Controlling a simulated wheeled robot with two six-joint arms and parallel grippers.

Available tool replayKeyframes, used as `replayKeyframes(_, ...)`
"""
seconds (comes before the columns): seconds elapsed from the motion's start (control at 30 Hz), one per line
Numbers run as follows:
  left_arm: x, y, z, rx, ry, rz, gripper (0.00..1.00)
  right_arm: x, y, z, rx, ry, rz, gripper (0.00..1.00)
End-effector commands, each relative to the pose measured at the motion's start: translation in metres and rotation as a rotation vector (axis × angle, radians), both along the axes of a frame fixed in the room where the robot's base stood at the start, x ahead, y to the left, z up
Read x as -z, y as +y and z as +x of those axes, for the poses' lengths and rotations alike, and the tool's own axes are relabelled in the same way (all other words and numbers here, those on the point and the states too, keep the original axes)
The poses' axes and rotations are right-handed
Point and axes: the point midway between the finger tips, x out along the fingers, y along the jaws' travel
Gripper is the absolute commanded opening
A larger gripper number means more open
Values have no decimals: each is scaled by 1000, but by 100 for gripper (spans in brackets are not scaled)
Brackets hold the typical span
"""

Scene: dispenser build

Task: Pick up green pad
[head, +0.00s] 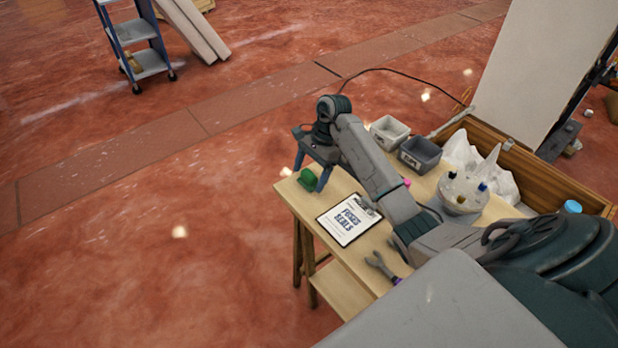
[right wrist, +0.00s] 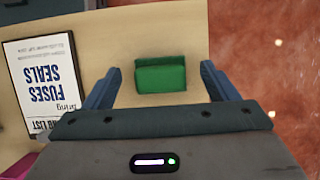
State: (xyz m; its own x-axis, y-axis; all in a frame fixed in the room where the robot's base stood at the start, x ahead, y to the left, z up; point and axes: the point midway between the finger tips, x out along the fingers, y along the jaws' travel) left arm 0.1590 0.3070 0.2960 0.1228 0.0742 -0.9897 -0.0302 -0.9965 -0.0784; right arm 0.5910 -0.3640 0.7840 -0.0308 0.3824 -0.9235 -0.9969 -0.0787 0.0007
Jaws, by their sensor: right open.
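The green pad (head: 308,179) lies on the wooden table near its far left corner. In the right wrist view the green pad (right wrist: 161,76) is a green block with a darker face, lying on the bare tabletop between my fingers. My right gripper (head: 309,180) is above the pad with its fingers pointing down. In the right wrist view the right gripper (right wrist: 160,88) is open, with one blue finger on each side of the pad and a gap on both sides. Whether the fingertips reach down to the pad's level I cannot tell. My left gripper is not in view.
A clipboard (head: 348,219) reading "FUSES SEALS" lies beside the pad. Two grey bins (head: 388,132) (head: 419,154), a round holder (head: 461,190) with coloured pieces and a wrench (head: 381,266) are on the table (head: 350,282). A wooden crate (head: 545,175) stands behind. The table edge is close to the pad.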

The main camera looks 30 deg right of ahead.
Motion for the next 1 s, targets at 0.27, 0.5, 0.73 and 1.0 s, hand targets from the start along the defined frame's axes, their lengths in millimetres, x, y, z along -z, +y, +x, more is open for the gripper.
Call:
replayKeyframes(0.27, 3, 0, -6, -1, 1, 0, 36, 8, 3, 0, 0, -1, -1, 80)
replayKeyframes(0.5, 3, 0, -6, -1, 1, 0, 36, 7, 3, 0, 0, -1, -1, 41)
replayKeyframes(0.73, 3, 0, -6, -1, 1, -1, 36, 7, 3, 0, 0, -1, -1, 31)
replayKeyframes(1.0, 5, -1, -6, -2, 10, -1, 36, 2, 3, 0, 0, -3, -1, 31)
